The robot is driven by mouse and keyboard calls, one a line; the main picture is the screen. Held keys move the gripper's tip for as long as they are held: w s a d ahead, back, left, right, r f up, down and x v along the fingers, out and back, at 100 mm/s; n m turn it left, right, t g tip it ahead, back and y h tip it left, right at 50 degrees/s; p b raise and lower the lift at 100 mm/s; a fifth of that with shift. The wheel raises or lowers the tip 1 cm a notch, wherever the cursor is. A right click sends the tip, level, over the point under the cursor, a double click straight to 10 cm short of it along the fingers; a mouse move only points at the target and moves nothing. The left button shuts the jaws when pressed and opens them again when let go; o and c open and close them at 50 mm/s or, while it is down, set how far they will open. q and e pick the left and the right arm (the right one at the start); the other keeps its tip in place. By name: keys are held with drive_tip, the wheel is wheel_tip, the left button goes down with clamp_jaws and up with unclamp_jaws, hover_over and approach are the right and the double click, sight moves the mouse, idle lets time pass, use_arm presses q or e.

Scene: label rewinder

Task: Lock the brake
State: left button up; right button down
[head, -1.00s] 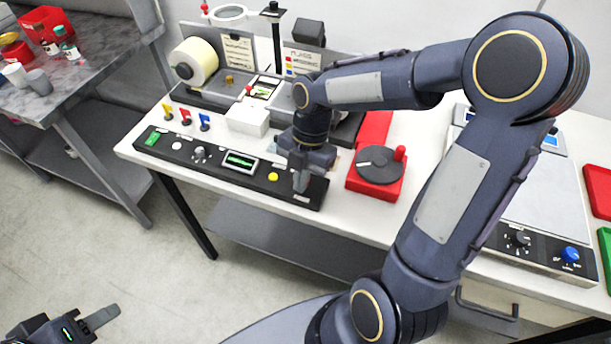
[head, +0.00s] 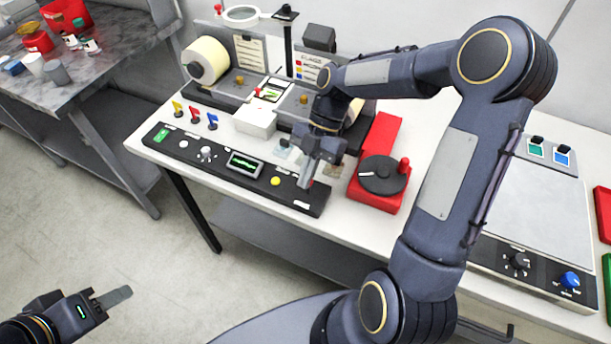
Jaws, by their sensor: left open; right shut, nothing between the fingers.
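The label rewinder (head: 232,93) stands on the white bench, with a cream label roll (head: 205,60) at its left. My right gripper (head: 305,180) is shut and empty, pointing down at the panel's right end, just right of the yellow button. It hides part of that end, and I cannot tell whether it touches. I cannot make out which part is the brake. My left gripper (head: 113,302) is open and empty, low over the floor.
A red block with a black disc (head: 382,175) and red knob sits right of my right gripper. A white box (head: 255,121) and small coloured flags (head: 195,115) stand behind the panel.

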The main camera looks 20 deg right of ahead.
use_arm(q)
drive_tip(key=shift+d, duration=0.1)
use_arm(e)
drive_tip(key=shift+w+d+g+y, duration=0.25)
drive_tip(key=shift+d+g+y, duration=0.05)
use_arm(q)
drive_tip(key=shift+f, duration=0.15)
use_arm(e)
drive_tip(key=shift+s+a, duration=0.1)
drive_tip(key=shift+a, duration=0.05)
drive_tip(key=shift+s+a+f+b, duration=0.1)
drive_tip(key=shift+a+f+b, duration=0.05)
drive_tip(key=shift+f+b, duration=0.2)
drive_tip(key=shift+s+a+b, duration=0.3)
drive_tip(key=shift+a+b, duration=0.05)
use_arm(q)
drive_tip(key=shift+f, duration=0.5)
